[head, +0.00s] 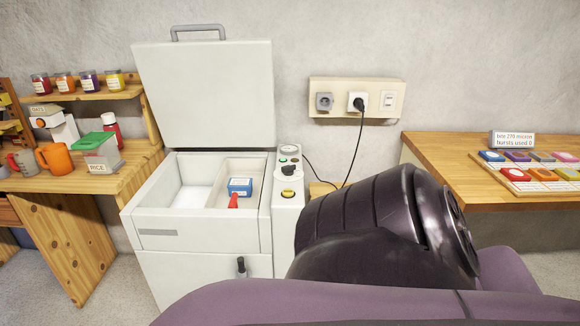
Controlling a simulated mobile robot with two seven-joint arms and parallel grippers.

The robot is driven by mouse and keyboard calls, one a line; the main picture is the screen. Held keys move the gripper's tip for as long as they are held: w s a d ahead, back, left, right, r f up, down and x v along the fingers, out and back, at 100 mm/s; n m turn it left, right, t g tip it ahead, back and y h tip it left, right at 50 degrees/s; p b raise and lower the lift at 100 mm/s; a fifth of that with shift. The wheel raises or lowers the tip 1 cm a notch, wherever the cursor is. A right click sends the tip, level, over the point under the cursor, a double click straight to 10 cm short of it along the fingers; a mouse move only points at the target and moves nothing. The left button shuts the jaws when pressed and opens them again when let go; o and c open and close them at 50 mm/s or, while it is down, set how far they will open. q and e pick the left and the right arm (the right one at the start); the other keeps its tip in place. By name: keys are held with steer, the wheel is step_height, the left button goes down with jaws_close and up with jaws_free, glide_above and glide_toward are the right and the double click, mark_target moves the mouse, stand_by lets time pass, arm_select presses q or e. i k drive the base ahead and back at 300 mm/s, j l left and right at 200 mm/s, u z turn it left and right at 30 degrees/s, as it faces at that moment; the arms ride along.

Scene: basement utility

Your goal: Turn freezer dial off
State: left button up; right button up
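The white chest freezer (205,232) stands in the middle with its lid (205,95) raised. A narrow control panel (287,217) runs along its right side. On the panel are a black knob (289,170), a yellow round control (288,194) and a small green light or button (283,160). The markings and the dial's setting are too small to read. A large dark link of my arm fills the lower right and stands just right of the panel. Neither of my grippers shows in the head view.
A blue box (240,186) and a red item (233,201) lie in the freezer. A black fitting (241,266) is on its front. A black cord (359,140) hangs from the wall sockets (325,101). Wooden tables (74,232) (452,150) stand left and right.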

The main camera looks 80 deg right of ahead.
mark_target(288, 170)
steer(key=z, duration=2.5)
